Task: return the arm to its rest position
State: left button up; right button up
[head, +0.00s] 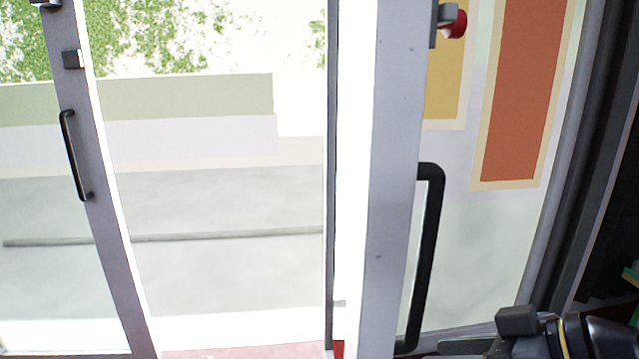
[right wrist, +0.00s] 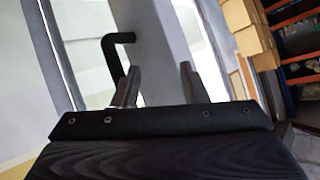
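My right gripper (right wrist: 160,72) shows in the right wrist view with its two fingers apart and nothing between the tips. A grey door frame (right wrist: 158,45) is beyond the fingers. A black door handle (right wrist: 108,52) is just left of the left finger; I cannot tell whether they touch. In the head view, part of my right arm (head: 517,322) shows at the bottom right, and its fingers cannot be made out there. My left gripper is in neither view.
In the head view, a grey door frame (head: 392,180) carries a black handle (head: 430,260) close to my right arm. Another door frame (head: 108,210) with a black handle (head: 73,155) stands at the left. Cardboard boxes (right wrist: 250,35) and shelves (right wrist: 298,60) show in the right wrist view.

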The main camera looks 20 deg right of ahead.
jog(key=a+f+m+g+h, duration=0.2)
jog(key=a+f+m, duration=0.1)
jog(key=f, duration=0.7)
jog(key=a+f+m+g+h, duration=0.1)
jog(key=a+f+m+g, duration=0.15)
jog(key=f, duration=0.65)
notch_tip(320, 180, up, 17)
jog(key=p, duration=1.7)
jog(key=shift+s+d+t, duration=0.2)
jog(key=shift+s+t, duration=0.05)
jog(key=shift+t, duration=0.2)
